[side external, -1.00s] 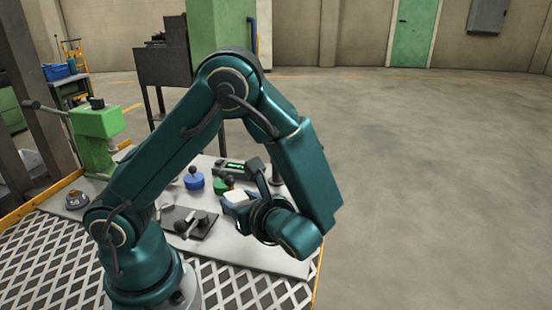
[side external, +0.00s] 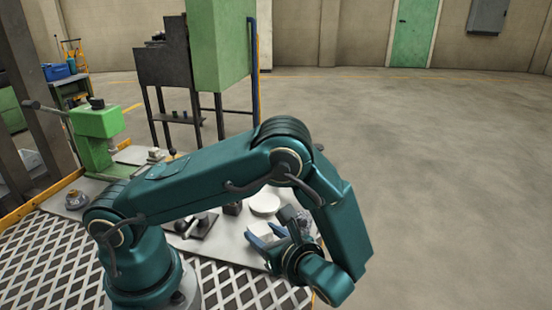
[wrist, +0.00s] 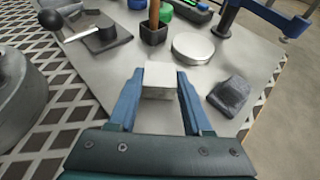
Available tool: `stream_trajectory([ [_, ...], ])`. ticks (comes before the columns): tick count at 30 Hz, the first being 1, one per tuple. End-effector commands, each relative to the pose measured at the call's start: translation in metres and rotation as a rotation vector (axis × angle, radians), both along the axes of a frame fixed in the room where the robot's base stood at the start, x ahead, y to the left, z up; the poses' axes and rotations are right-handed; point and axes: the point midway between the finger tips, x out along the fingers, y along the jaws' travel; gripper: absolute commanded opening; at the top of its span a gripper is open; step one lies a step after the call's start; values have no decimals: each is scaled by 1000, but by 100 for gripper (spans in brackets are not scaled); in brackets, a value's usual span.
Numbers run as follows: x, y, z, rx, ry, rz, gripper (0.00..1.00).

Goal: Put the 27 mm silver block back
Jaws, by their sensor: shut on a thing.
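The silver block (wrist: 159,76), a pale square-edged piece, sits between the blue fingertips in the wrist view. My gripper (wrist: 158,84) is shut on it. In the side view, my gripper (side external: 268,238) is low over the right part of the grey work plate, partly hidden by my own wrist. I cannot tell how far the block is above the plate. The spot where the block belongs is not clearly marked in these frames.
A rough dark grey lump (wrist: 230,95) lies right of the block. A round pale disc (wrist: 193,48) lies beyond it. A dark square cup (wrist: 153,34) with a brown handle and a black ball-lever fixture (wrist: 98,36) stand farther left. A blue clamp-like part (wrist: 275,18) is at upper right.

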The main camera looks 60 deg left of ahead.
Motion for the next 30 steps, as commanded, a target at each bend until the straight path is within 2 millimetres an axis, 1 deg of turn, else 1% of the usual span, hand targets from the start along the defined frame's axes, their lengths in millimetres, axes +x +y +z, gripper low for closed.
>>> stream_trajectory([
  [7,0,0,-2,2,1,0,0],
  [8,0,0,-3,0,0,0,57],
  [9,0,0,-2,0,0,0,72],
  [10,0,0,-2,0,0,0,79],
  [19,0,0,-2,0,0,0,79],
  [22,0,0,2,0,-1,0,79],
  [26,1,-18,8,0,-6,-4,79],
  [30,1,-46,19,-2,-6,-5,79],
])
